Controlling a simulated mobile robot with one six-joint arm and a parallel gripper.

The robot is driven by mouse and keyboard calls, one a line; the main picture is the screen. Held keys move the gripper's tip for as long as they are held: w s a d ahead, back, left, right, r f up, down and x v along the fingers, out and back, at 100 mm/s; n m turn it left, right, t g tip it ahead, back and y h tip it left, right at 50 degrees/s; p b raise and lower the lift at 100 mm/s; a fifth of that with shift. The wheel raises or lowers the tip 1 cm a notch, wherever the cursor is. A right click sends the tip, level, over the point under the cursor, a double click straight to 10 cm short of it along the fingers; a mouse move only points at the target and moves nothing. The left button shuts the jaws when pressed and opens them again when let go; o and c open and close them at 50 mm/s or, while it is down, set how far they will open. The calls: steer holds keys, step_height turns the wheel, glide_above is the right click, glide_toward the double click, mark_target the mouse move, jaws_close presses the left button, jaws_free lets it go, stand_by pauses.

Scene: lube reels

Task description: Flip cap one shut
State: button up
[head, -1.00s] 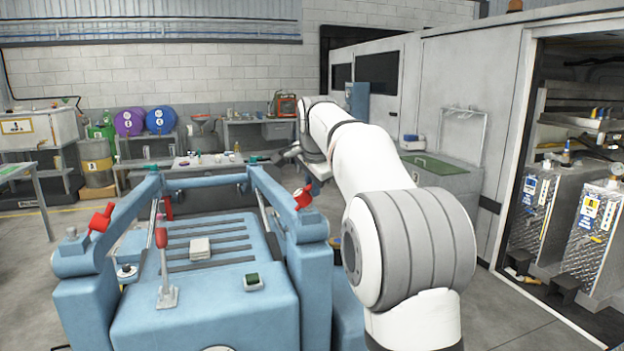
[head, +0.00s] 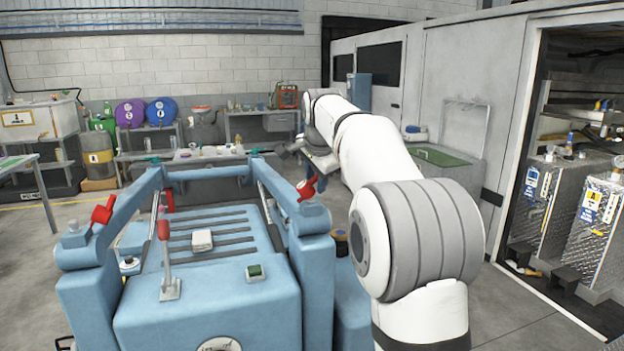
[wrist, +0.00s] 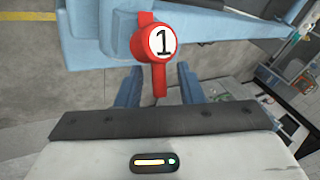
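Cap one is red with a white disc marked "1" (wrist: 160,42). In the wrist view it stands at the blue machine's edge, a red tab above and a narrow red stem pointing down. In the head view a red cap (head: 308,187) sits tilted on the right blue post, likely the same one; its number is not readable there. My gripper (wrist: 158,90) is open, its two blue fingers apart on either side of the stem's line of sight. I cannot tell whether the stem is between them in depth. In the head view my gripper is small and dark, above the right rail.
The blue machine (head: 205,310) has a second red cap (head: 102,210) on its left post and an upright red-handled lever (head: 165,240). A small grey block (head: 202,240) lies on its top. A workbench (head: 150,157) with drums stands behind. An open cabinet is at the right.

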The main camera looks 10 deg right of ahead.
steer(key=v, duration=0.8)
